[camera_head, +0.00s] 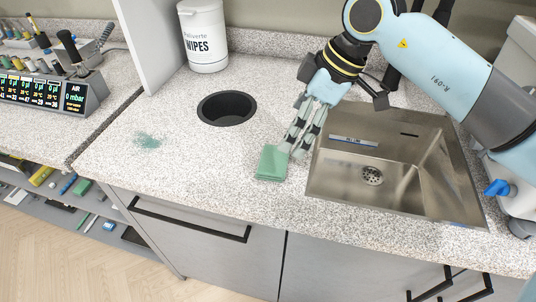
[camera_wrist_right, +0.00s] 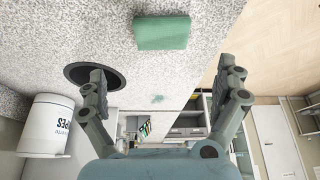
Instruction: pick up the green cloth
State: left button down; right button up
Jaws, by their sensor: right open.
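The green cloth (camera_head: 271,163) is a small folded pad lying on the speckled counter, left of the sink. It also shows in the right wrist view (camera_wrist_right: 161,33) at the top, beyond my fingertips. My right gripper (camera_head: 291,149) is open in the head view, its fingertips just above and at the right edge of the cloth. The right wrist view shows its two fingers (camera_wrist_right: 165,76) wide apart with nothing between them. From the head view I cannot tell whether a finger touches the cloth. My left gripper is in neither view.
A metal sink (camera_head: 345,180) is right of the cloth. A round black hole (camera_head: 227,108) and a white wipes tub (camera_head: 203,38) are behind it. A green smear (camera_head: 147,141) marks the counter at left. The counter's front edge is close; free counter lies left of the cloth.

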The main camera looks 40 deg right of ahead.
aim_at(274, 159)
jog(key=x, duration=0.4)
jog(key=shift+s+f, duration=0.15)
jog(key=shift+p+x, duration=0.4)
jog(key=shift+x, duration=2.75)
jog(key=c, duration=0.8)
